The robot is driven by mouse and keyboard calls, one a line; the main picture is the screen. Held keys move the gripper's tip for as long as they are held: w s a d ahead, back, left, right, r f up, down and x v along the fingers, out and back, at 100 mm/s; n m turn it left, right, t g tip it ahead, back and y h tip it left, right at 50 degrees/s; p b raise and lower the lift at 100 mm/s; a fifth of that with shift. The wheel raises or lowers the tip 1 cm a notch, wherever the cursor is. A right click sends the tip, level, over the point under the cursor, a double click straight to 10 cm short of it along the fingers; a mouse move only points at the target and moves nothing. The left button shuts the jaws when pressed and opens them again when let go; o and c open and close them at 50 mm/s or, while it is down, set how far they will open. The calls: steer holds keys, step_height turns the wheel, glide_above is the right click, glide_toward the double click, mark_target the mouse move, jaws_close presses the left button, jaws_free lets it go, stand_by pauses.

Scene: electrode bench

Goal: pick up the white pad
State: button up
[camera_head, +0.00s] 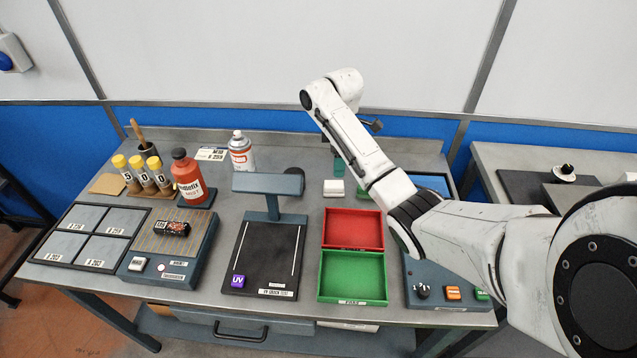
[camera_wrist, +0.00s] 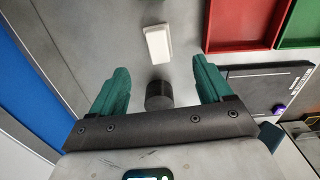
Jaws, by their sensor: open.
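The white pad (camera_wrist: 157,43) is a small white block lying flat on the grey bench, beside the red tray. In the head view the pad (camera_head: 333,188) sits behind the red tray's left back corner. My gripper (camera_wrist: 160,68) is open and empty, with two teal fingers spread. In the wrist view the pad lies beyond the fingertips, roughly in line with the gap between them, and touches neither. In the head view a teal part of my gripper (camera_head: 339,165) shows just behind the pad; my arm hides the rest.
A red tray (camera_head: 353,211) and a green tray (camera_head: 323,298) stand in front of the pad. A dark cylinder (camera_wrist: 159,95) shows between the fingers in the wrist view. The UV stand (camera_head: 270,183) and spray can (camera_head: 240,152) are to the left.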

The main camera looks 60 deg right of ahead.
mark_target(334, 184)
steer(key=f, duration=0.7)
steer(key=w+f+p, duration=0.1)
steer(key=f, duration=0.2)
steer(key=shift+f, duration=0.4)
steer(key=shift+s, duration=0.1)
steer(key=c, duration=1.1)
steer(key=shift+r, duration=0.1)
steer(key=shift+c, duration=0.2)
